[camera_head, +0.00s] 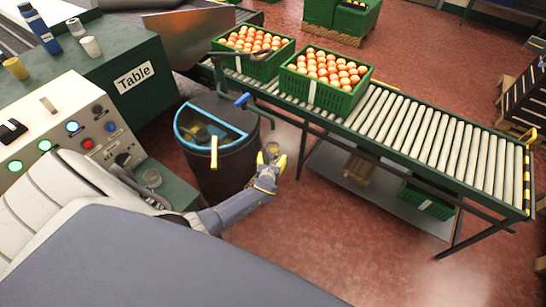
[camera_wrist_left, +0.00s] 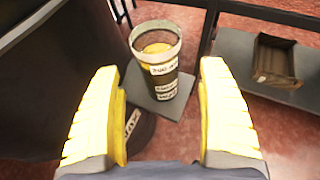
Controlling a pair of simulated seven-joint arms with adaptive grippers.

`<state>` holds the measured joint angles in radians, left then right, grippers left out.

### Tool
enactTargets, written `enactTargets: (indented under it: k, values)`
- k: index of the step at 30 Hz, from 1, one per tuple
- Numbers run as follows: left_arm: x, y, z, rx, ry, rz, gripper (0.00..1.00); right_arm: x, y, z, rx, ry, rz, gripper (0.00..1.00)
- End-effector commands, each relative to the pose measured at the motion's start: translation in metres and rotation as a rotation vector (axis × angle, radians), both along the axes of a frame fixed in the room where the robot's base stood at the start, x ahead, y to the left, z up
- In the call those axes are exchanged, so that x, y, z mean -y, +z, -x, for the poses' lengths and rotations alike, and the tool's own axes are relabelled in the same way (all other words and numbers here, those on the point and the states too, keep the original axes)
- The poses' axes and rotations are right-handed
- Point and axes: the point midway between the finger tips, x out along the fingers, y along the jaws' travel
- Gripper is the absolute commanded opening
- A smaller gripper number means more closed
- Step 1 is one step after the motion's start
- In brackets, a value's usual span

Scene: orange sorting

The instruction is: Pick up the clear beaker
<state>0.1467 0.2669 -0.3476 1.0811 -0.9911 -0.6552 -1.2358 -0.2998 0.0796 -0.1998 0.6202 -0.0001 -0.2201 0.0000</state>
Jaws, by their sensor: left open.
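A clear beaker (camera_wrist_left: 157,60) with white labels and something yellow inside stands upright on a small grey plate (camera_wrist_left: 160,97) in the left wrist view. My left gripper (camera_wrist_left: 162,115) has its yellow fingers spread wide, with the beaker ahead of the gap and apparently untouched. In the head view my left gripper (camera_head: 272,162) is beside the dark barrel, and the beaker (camera_head: 272,149) shows only small and partly hidden at its fingers. Another clear, glass-like cup (camera_head: 152,177) stands on the green ledge by the control panel. My right gripper is not in view.
The dark barrel (camera_head: 222,170) with a blue rim stands left of my gripper. A roller conveyor (camera_head: 420,130) carries green crates (camera_head: 325,92) of oranges. A cardboard box (camera_wrist_left: 275,58) lies on the conveyor's lower shelf. Red floor (camera_head: 330,240) is open in front.

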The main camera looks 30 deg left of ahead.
Motion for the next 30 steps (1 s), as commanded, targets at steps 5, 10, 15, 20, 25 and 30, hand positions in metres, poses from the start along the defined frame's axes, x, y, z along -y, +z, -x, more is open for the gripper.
enactTargets:
  k: [5,10,15,20,25,30]
  values:
    - [-0.005,-0.002,-0.011,0.001,0.000,0.000,0.76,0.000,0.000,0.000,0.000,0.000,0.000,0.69]
    - [-0.013,-0.007,-0.027,0.001,0.000,-0.001,0.76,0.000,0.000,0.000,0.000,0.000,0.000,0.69]
    - [-0.018,-0.012,-0.037,0.001,-0.001,-0.003,0.76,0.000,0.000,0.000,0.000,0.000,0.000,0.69]
    - [-0.021,-0.015,-0.043,0.001,-0.001,0.000,0.76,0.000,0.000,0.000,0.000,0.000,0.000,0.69]
    - [-0.022,-0.016,-0.044,0.000,-0.001,0.000,0.76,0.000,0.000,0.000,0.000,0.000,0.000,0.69]
    - [-0.022,-0.016,-0.044,0.000,-0.001,0.000,0.76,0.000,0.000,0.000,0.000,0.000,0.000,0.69]
